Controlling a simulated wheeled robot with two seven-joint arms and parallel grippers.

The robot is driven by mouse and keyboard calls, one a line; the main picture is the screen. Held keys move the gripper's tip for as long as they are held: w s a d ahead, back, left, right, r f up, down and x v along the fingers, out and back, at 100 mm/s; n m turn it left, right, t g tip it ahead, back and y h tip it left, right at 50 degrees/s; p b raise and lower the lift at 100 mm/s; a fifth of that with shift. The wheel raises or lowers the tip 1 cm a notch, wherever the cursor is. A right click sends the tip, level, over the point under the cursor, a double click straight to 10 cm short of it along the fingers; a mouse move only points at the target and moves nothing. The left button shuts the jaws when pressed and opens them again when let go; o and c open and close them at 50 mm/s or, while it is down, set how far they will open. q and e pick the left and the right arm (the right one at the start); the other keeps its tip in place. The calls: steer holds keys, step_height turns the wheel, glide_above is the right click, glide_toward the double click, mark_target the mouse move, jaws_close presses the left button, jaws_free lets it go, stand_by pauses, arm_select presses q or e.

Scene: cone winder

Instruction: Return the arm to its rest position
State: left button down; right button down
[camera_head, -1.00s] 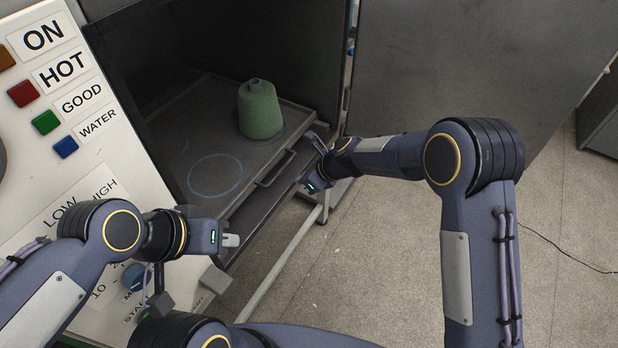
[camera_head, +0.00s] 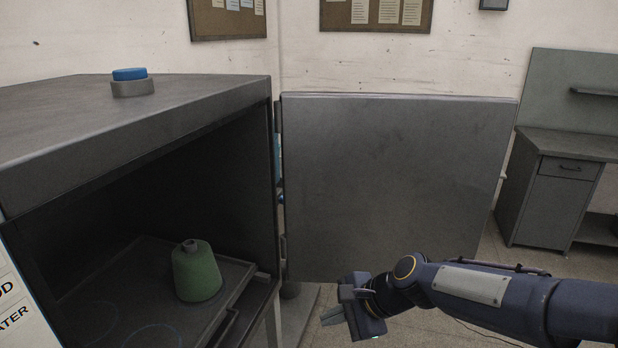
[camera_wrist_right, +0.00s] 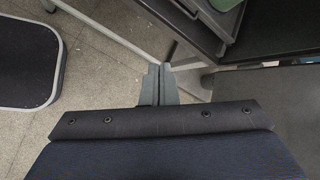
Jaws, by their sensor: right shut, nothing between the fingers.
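My right gripper (camera_head: 333,318) is in front of the open cabinet door, to the right of the cabinet opening, touching nothing that I can see. In the right wrist view its two fingers (camera_wrist_right: 158,84) are together with nothing between them, above the floor. My right arm reaches in from the right edge of the head view. My left arm and gripper are outside the head view.
A green yarn cone (camera_head: 196,272) stands upright on the tray (camera_head: 236,268) inside the cabinet (camera_head: 130,130). The cabinet door (camera_head: 390,180) stands open. A blue button (camera_head: 130,74) sits on top. A grey desk (camera_head: 560,185) stands at the right. A dark-topped platform (camera_wrist_right: 25,60) shows in the wrist view.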

steer(key=s+d+r+n+t+h, duration=0.1)
steer(key=s+d+r+n, duration=0.15)
steer(key=s+d, duration=0.25)
steer(key=s+d+r+n, duration=0.2)
steer(key=s+d+n, duration=0.1)
steer(key=s+d, duration=0.25)
steer(key=s+d+f+n+h, duration=0.1)
steer(key=s+d+f+n, duration=0.1)
steer(key=s, duration=0.4)
steer(key=s+d+f+n+t+h, duration=0.1)
steer(key=s+d+n+h, duration=0.1)
steer(key=s, duration=0.4)
steer(key=shift+s+d+f+n, duration=0.25)
steer(key=shift+d+f+n, duration=0.15)
steer(key=shift+d+n, duration=0.6)
steer(key=shift+a, duration=0.2)
